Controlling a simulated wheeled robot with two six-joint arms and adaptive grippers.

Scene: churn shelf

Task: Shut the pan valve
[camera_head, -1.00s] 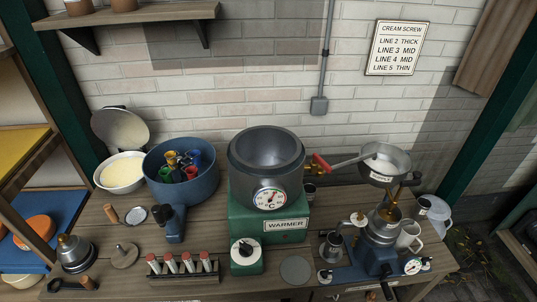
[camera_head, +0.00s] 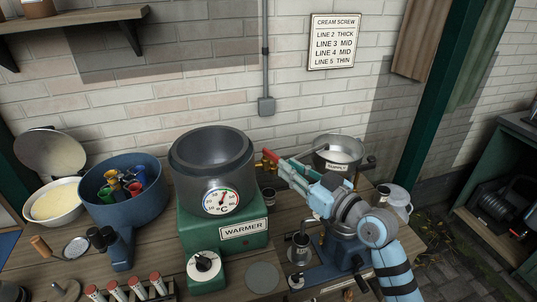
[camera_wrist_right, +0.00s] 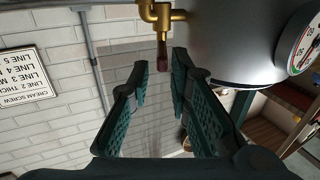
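The pan valve (camera_head: 262,165) is a brass fitting on the right side of the grey metal pan (camera_head: 210,165), which sits on the green warmer. Its red handle (camera_head: 269,155) is partly hidden behind my right gripper (camera_head: 279,168) in the head view. In the right wrist view the brass pipe (camera_wrist_right: 160,14) comes off the pan, and the dark red handle (camera_wrist_right: 162,55) points toward my right gripper (camera_wrist_right: 160,66). That gripper is open, with a fingertip on each side of the handle's end and visible gaps. My left gripper is not in view.
The green warmer (camera_head: 190,233) has a dial in front. A blue tub (camera_head: 125,207) of colored items stands left. Behind my right arm are a metal supply bowl (camera_head: 345,150) and a separator. A round grey disc (camera_head: 262,278) lies in front.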

